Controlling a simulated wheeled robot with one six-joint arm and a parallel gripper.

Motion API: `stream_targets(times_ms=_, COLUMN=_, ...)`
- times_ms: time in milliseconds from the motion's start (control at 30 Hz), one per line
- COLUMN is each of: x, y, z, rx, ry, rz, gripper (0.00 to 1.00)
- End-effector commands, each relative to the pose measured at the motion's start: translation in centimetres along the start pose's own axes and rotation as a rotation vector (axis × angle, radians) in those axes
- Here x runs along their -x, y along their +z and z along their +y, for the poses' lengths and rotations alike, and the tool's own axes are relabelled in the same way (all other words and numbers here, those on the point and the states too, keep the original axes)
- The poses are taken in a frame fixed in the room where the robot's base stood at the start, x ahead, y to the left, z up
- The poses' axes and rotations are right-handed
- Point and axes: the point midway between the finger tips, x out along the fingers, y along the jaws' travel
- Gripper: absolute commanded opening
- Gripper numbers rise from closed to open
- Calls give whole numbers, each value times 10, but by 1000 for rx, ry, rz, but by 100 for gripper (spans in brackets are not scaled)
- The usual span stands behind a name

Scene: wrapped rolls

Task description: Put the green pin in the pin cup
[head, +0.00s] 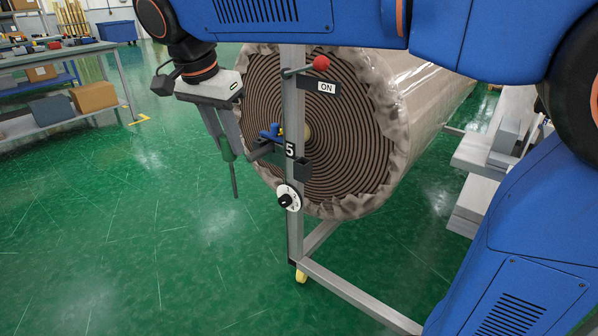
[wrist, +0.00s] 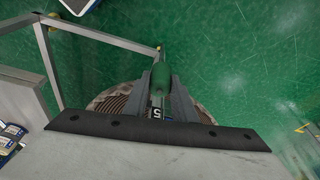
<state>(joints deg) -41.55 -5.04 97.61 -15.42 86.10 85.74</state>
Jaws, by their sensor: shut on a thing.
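The green pin (head: 226,150) has a green grip and a long dark shaft that hangs down, nearly upright, over the floor. My gripper (head: 229,152) is shut on its green grip, to the left of the metal post. In the wrist view my gripper's fingers (wrist: 162,96) stand on either side of the green pin (wrist: 161,80). A small dark cup-like holder (head: 302,169), which looks like the pin cup, is fixed on the post below the label 5. The pin is left of it and apart from it. The cup's inside cannot be made out.
The metal post (head: 295,220) carries a red ball knob (head: 321,62), an ON plate, a blue handle (head: 270,131) and a round dial (head: 288,197). The green floor at left is clear. A shelf rack (head: 95,46) is further back.

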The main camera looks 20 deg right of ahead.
Motion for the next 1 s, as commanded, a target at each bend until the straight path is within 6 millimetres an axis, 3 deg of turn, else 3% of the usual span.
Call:
stream_targets(times_ms=100, x=1, y=13, z=1, rx=8, ry=-2, rz=2, gripper=0)
stream_targets(times_ms=267, x=-4, y=10, z=3, rx=14, ry=8, rz=53, gripper=0)
stream_targets(times_ms=633, x=-32, y=-25, z=11, rx=27, ry=54, rz=299, gripper=0)
stream_targets(times_ms=1000, x=-45, y=-79, z=22, rx=20, ry=54, rz=297, gripper=0)
